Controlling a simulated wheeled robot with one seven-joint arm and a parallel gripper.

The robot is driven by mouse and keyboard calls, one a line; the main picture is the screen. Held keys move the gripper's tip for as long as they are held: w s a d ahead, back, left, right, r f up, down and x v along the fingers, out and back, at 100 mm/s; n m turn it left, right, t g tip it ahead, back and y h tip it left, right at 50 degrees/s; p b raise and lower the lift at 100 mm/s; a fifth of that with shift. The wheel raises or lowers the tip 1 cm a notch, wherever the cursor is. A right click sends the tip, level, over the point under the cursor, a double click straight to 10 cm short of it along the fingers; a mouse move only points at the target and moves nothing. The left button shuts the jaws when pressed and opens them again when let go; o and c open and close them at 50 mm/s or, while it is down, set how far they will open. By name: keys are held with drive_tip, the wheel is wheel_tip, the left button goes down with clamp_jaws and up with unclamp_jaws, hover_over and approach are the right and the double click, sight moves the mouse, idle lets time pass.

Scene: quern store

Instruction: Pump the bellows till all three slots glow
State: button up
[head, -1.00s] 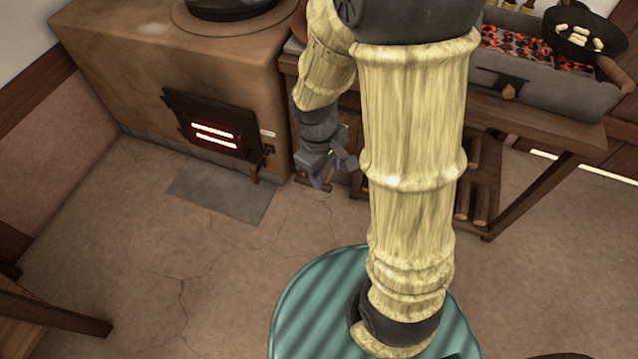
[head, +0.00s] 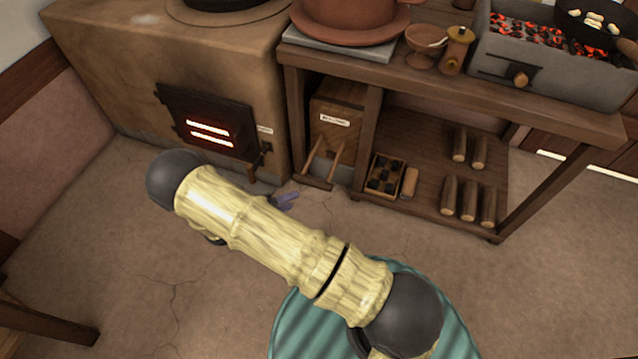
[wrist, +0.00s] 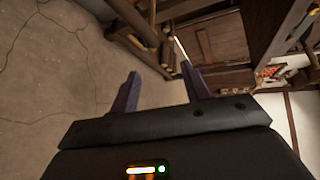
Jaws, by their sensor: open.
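The bellows is a wooden box (head: 338,108) with a small label, under the left end of the bench in the head view. Its handle (head: 318,182), two rods joined by a crossbar, sticks out in front near the floor. The stove's dark iron door (head: 236,128) shows two bright glowing slots (head: 210,132); I cannot make out a third lit one. My gripper (head: 287,201) is low, left of the handle and apart from it, partly hidden by my arm. In the wrist view my gripper (wrist: 160,86) has its fingers spread, with nothing between them.
The clay stove (head: 110,75) stands at the left. The bench (head: 440,85) holds a brown pot (head: 350,20) and a charcoal grill (head: 560,75). Its lower shelf (head: 430,150) holds logs and a small divided box (head: 383,177). The floor in front is clear.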

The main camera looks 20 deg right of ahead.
sight(317, 182)
drive_tip(key=f+n+t, duration=0.1)
drive_tip(key=a+f+n+t, duration=0.1)
drive_tip(key=n, duration=0.1)
drive_tip(key=a+f+n+t, duration=0.1)
drive_tip(key=shift+w+a+f+n, duration=0.25)
drive_tip(key=shift+w+f+n, duration=0.1)
drive_tip(key=shift+f+n, duration=0.05)
drive_tip(key=b+x, duration=0.7)
drive_tip(key=x, duration=0.9)
drive_tip(key=shift+d, duration=0.2)
drive_tip(key=shift+w+d, duration=0.3)
drive_tip(key=shift+d, duration=0.2)
clamp_jaws()
